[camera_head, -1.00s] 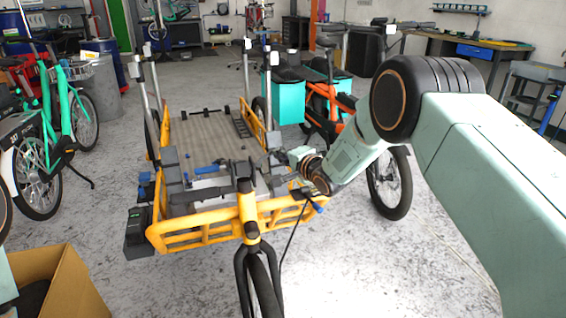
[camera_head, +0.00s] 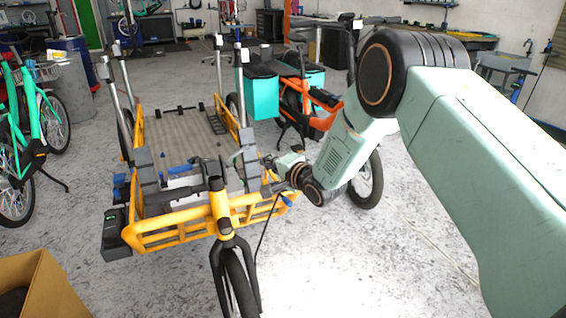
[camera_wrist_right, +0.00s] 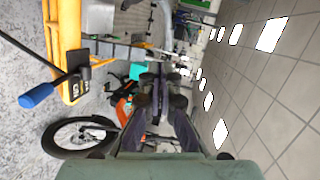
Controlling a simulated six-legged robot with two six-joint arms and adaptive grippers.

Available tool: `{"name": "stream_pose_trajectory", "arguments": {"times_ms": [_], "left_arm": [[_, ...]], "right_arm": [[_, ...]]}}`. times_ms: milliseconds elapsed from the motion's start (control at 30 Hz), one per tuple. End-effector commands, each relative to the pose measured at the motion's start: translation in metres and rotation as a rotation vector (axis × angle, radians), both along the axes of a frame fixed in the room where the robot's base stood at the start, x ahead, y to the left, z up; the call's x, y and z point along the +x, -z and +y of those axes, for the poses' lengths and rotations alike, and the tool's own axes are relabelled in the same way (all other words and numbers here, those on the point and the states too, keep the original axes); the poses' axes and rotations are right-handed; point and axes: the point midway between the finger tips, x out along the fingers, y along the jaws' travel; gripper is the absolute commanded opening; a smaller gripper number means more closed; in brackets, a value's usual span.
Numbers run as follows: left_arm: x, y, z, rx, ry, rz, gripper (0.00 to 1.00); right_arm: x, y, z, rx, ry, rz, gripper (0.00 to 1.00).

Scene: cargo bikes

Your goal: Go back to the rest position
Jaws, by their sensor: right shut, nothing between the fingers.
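My right arm reaches in from the right in the head view. Its gripper (camera_head: 247,157) is over the front right corner of the yellow cargo bike (camera_head: 165,237), beside the handlebar. I cannot tell from this view whether it touches the bike. In the right wrist view the gripper (camera_wrist_right: 161,82) has its dark fingers together with nothing between them. My left gripper is in neither view.
An orange bike (camera_head: 311,118) with teal boxes (camera_head: 262,95) stands behind my right arm. Green bikes (camera_head: 38,125) stand at the left. A cardboard box (camera_head: 50,287) is at the lower left. Open floor (camera_head: 345,260) lies at the front right.

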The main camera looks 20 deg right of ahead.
Motion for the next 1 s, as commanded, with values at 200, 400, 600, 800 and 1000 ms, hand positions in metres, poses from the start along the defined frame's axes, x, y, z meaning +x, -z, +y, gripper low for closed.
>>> {"name": "stream_pose_trajectory", "arguments": {"times_ms": [200, 400, 600, 800, 1000], "left_arm": [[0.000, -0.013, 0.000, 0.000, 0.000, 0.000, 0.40], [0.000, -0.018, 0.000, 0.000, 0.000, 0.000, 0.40], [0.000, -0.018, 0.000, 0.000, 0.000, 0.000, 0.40], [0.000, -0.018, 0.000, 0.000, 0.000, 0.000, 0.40], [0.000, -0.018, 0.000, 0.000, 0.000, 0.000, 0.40]], "right_arm": [[-0.031, -0.011, -0.010, 0.001, 0.000, -0.001, 0.00], [-0.048, -0.014, -0.016, 0.001, 0.000, -0.001, 0.00], [-0.053, -0.014, -0.017, -0.002, -0.001, -0.003, 0.00], [-0.056, -0.007, -0.021, -0.167, -0.027, -0.017, 0.00], [-0.103, 0.048, -0.022, -0.507, -0.096, 0.109, 0.00]]}}
